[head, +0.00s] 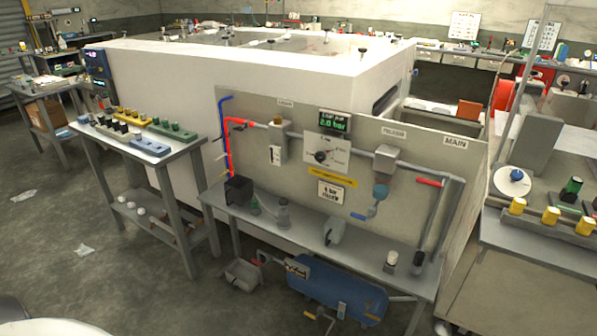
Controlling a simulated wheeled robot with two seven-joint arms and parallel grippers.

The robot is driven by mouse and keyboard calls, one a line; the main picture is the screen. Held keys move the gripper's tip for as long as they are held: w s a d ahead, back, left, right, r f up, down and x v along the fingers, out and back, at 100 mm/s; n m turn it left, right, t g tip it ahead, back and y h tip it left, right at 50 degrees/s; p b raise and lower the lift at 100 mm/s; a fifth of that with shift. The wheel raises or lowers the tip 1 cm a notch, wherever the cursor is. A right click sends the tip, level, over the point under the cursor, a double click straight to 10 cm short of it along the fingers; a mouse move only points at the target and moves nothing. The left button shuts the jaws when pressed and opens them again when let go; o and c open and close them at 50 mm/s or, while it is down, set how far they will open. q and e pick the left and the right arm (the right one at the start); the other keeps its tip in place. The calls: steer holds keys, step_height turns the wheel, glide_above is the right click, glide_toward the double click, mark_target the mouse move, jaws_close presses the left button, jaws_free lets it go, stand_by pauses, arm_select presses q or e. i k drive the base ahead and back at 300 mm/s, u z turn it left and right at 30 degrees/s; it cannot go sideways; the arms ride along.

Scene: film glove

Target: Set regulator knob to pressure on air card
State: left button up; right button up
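A black knob (320,156) sits on a white plate with scale marks (327,150), on an upright grey panel (410,200); I take it for the regulator knob. A small display (335,122) above it reads 2.0 bar in green. A white card (331,192) with a bar figure hangs below the plate, under a yellow strip (332,176); its number is small and looks like 6, but I cannot be sure. Neither of my grippers shows in the head view.
Grey pipes, a blue-capped fitting (380,191) and a red-handled valve (429,182) share the panel. A bench (350,250) with small fittings juts out below, above a blue tank (335,290). A side table (160,160) stands left. The floor at front left is mostly open.

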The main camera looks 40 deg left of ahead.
mark_target(320, 155)
steer(key=z, duration=0.1)
steer(key=k, duration=0.1)
steer(key=u, duration=1.4)
